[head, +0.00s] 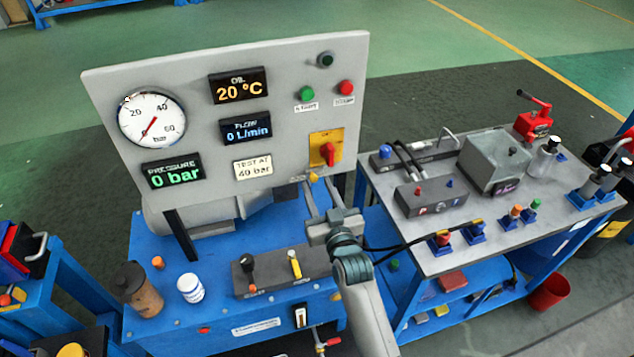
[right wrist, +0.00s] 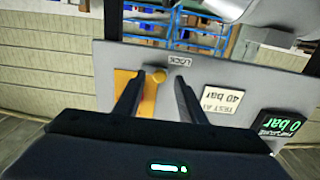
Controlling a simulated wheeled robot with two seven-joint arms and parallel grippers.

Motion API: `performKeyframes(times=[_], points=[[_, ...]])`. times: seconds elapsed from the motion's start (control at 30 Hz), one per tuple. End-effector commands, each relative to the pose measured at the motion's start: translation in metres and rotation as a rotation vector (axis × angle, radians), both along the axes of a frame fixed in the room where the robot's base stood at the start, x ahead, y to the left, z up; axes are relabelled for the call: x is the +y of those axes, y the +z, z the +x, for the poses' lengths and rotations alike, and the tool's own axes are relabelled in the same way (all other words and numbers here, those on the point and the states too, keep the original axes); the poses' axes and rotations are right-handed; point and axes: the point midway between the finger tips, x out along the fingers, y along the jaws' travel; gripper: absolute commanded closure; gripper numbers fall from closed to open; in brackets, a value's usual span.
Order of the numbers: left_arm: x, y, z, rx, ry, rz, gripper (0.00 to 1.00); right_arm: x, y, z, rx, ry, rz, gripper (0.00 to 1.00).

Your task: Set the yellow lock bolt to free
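The yellow lock bolt (head: 314,177) is on the lower right edge of the grey instrument panel (head: 215,110), below the red switch (head: 329,153) on its yellow plate. My right gripper (head: 317,186) reaches up to it from below. The fingers are apart, with visible gaps beside the knob. A LOCK label (right wrist: 180,61) is next to it, upside down. Whether the fingers touch the bolt is not clear. My left gripper is not in view.
On the blue bench below stand a brown bottle (head: 138,290), a white jar (head: 190,288) and a dark lever block (head: 272,270). A grey-topped side table (head: 470,255) at right holds a metal box (head: 495,160), a red hand pump (head: 534,125) and small fittings.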

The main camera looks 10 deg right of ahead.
Motion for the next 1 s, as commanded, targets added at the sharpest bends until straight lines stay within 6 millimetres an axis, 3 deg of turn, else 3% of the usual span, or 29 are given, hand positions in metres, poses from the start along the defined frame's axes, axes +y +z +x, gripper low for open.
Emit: performKeyframes(times=[0.17,0.5,0.67,1.0], points=[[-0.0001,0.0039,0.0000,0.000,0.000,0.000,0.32,0.0009,0.0003,0.0120,0.001,0.000,0.000,0.63],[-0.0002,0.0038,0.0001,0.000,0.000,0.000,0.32,0.0011,-0.0005,0.0138,0.001,0.000,0.001,0.63],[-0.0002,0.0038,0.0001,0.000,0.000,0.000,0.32,0.0011,-0.0004,0.0137,0.001,0.000,0.001,0.99],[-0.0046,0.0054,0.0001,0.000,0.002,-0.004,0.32,0.0014,0.0000,0.0136,0.001,0.000,0.001,1.00]])
